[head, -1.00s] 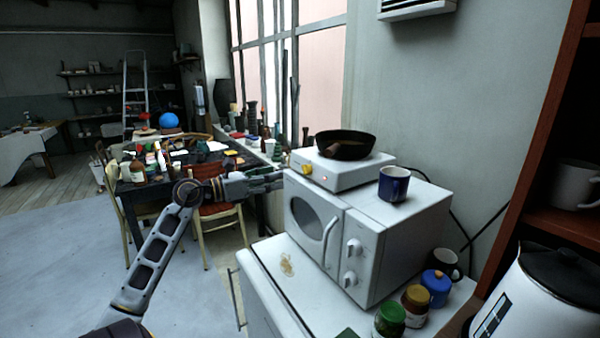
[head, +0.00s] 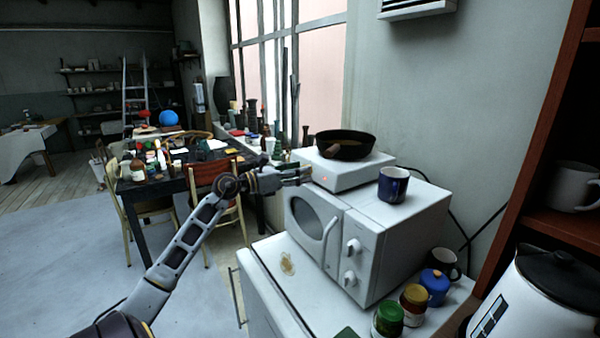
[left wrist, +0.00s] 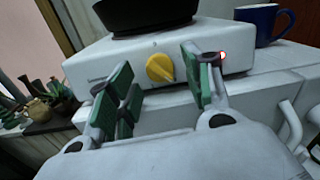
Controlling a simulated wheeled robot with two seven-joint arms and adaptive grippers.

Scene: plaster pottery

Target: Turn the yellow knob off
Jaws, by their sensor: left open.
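The yellow knob (left wrist: 160,68) is on the front of the white hot plate (left wrist: 105,70). In the left wrist view it shows between the two open fingers of my left gripper (left wrist: 160,88), beyond their green pads. Its pointer ridge is tilted, and I see no finger touching it. A small red light (left wrist: 222,55) glows on the hot plate to the right of the knob. In the head view my left gripper (head: 308,174) is in front of the hot plate (head: 345,170) and hides the knob. The red light (head: 324,178) also shows there. My right gripper is not in view.
A black pan (head: 345,146) sits on the hot plate, which stands on a white microwave (head: 380,235). A blue mug (head: 393,184) is on the microwave's top at the right. Jars (head: 413,300) stand on the counter below. A cluttered table (head: 160,187) is at the left.

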